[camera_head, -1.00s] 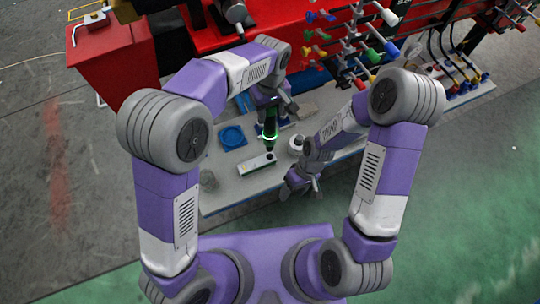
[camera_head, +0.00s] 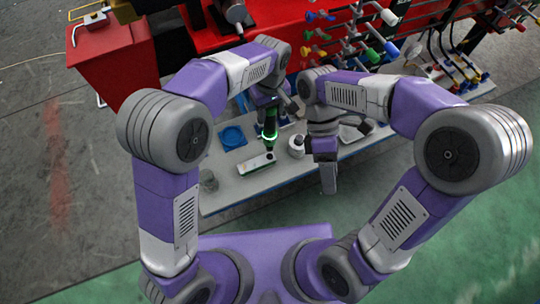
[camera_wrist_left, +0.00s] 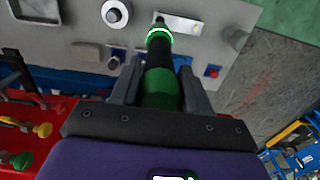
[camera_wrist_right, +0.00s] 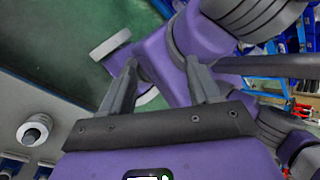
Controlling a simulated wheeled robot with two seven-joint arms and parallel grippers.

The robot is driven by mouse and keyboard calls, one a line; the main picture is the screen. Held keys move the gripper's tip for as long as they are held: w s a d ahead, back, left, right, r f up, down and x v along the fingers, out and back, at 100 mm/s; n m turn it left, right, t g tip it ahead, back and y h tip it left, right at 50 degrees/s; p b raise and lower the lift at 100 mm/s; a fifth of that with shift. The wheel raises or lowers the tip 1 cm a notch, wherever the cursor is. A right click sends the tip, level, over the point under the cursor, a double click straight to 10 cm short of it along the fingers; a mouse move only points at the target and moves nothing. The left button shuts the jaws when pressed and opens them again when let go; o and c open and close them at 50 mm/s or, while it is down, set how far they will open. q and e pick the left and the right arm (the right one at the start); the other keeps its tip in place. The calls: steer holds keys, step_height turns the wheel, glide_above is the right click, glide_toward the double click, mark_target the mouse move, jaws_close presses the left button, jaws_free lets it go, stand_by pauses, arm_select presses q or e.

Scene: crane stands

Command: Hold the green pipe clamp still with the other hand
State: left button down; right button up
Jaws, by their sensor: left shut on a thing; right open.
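My left gripper (camera_head: 272,97) is shut on an upright green-and-black cylindrical tool (camera_head: 270,125) with a glowing green ring. In the left wrist view the tool (camera_wrist_left: 160,85) sits between the fingers (camera_wrist_left: 157,68). Its narrow tip points at a pale flat block (camera_head: 258,163) on the bench (camera_head: 235,189); I cannot tell whether they touch. My right gripper (camera_head: 328,185) hangs beyond the bench's near edge, right of the block. It is open and empty in the right wrist view (camera_wrist_right: 160,68). I cannot pick out a green pipe clamp with certainty.
A white round thing with a dark centre (camera_head: 297,147) stands right of the block. A blue square tray (camera_head: 232,137) and a grey cup (camera_head: 209,181) are to its left. A grey tray (camera_head: 357,128) lies at the right. A red rack with coloured handles (camera_head: 374,54) stands behind.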

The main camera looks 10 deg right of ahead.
step_height(320, 180, down, 2)
steer(key=s+a+n+h, duration=0.1)
steer(key=a+n+h, duration=0.1)
steer(key=n+h, duration=0.15)
steer(key=n+t+y, duration=0.1)
steer(key=n+t, duration=0.3)
steer(key=t, duration=0.5)
glide_toward(240, 168)
steer(key=f, duration=0.2)
steer(key=shift+d+x, duration=0.2)
steer(key=shift+x, duration=1.95)
steer(key=shift+d+x, duration=0.2)
steer(key=shift+x, duration=2)
steer(key=shift+r, duration=0.15)
steer(key=shift+c, duration=0.4)
steer(key=c, duration=0.9)
